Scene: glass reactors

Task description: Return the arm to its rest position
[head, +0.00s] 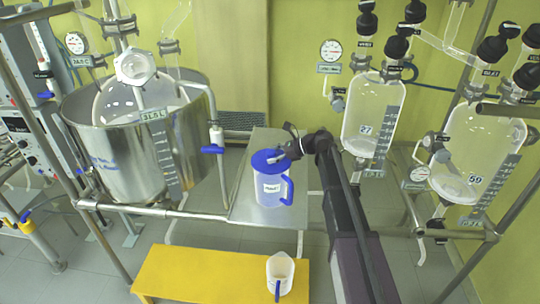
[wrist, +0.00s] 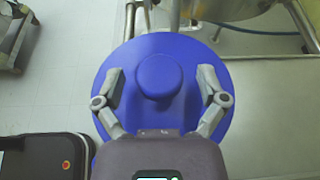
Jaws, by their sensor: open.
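My gripper (head: 284,150) is at the blue lid (head: 268,161) of a clear jug with a blue handle (head: 270,188), which stands upright on a grey metal table (head: 248,205). In the wrist view my gripper (wrist: 161,77) is open, its two fingers on either side of the round knob (wrist: 159,76) of the blue lid (wrist: 160,113). A gap shows between each finger and the knob. My arm reaches in from the lower right of the head view.
A steel vessel (head: 140,150) with pipes stands left of the table. Glass reactors (head: 372,112) and (head: 470,150) on a pipe frame stand to the right. A yellow bench (head: 205,272) with a white measuring jug (head: 280,272) is in front.

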